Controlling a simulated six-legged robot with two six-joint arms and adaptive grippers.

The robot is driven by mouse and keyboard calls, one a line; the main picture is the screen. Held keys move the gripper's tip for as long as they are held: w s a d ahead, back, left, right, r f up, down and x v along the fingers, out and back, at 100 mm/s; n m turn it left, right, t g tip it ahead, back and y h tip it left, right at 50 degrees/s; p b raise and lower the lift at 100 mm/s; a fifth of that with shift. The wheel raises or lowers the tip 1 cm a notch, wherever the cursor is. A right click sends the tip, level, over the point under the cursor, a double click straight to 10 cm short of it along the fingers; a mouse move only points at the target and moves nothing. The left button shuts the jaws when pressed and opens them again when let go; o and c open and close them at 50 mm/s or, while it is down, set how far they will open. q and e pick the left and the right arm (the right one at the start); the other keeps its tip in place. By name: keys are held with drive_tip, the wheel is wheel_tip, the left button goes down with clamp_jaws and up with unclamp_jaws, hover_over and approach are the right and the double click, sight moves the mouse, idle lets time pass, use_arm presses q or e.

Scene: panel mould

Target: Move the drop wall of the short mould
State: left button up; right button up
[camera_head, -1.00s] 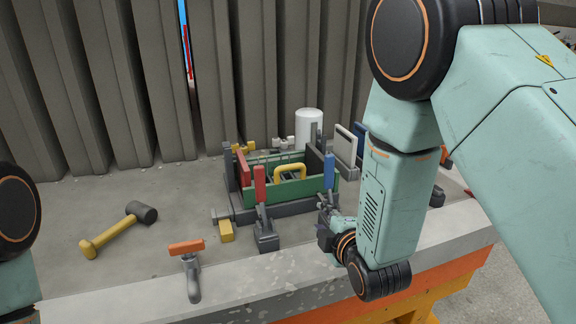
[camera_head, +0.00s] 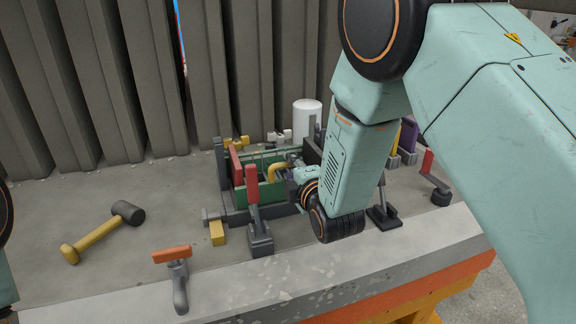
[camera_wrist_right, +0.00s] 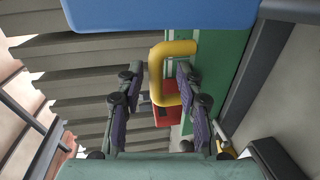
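The short mould stands on the bench with green walls (camera_head: 243,196) and a dark base (camera_head: 238,215). A yellow U-shaped handle (camera_head: 277,168), on what looks like the drop wall, rises inside it. My right gripper (camera_head: 290,170) is at the handle, partly hidden by its own wrist. In the right wrist view, its two fingers (camera_wrist_right: 160,108) are apart, with the yellow handle (camera_wrist_right: 157,72) between or just beyond them; contact cannot be told. A green wall (camera_wrist_right: 206,70) lies beside the handle. My left gripper is out of view.
A red-handled clamp (camera_head: 253,188) stands before the mould. A blue surface (camera_wrist_right: 160,12) crosses the top of the wrist view. A white cylinder (camera_head: 307,115) stands behind. Another red-handled clamp (camera_head: 434,180) is at right.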

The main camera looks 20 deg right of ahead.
drive_tip(key=shift+w+f, duration=0.2)
drive_tip(key=shift+w, duration=0.45)
drive_tip(key=shift+w+a+r, duration=0.1)
drive_tip(key=shift+a, duration=0.15)
drive_tip(key=shift+a+r, duration=0.3)
drive_tip(key=shift+w+d+f, duration=0.35)
drive_tip(key=shift+d, duration=0.1)
drive_tip(key=shift+c, duration=0.3)
drive_tip(key=shift+s+a+r, duration=0.25)
drive_tip(key=shift+a, duration=0.1)
drive_tip(key=c, duration=0.5)
drive_tip(key=shift+c, duration=0.5)
drive_tip(key=shift+d, duration=0.15)
clamp_jaws()
drive_tip(key=shift+w, duration=0.1)
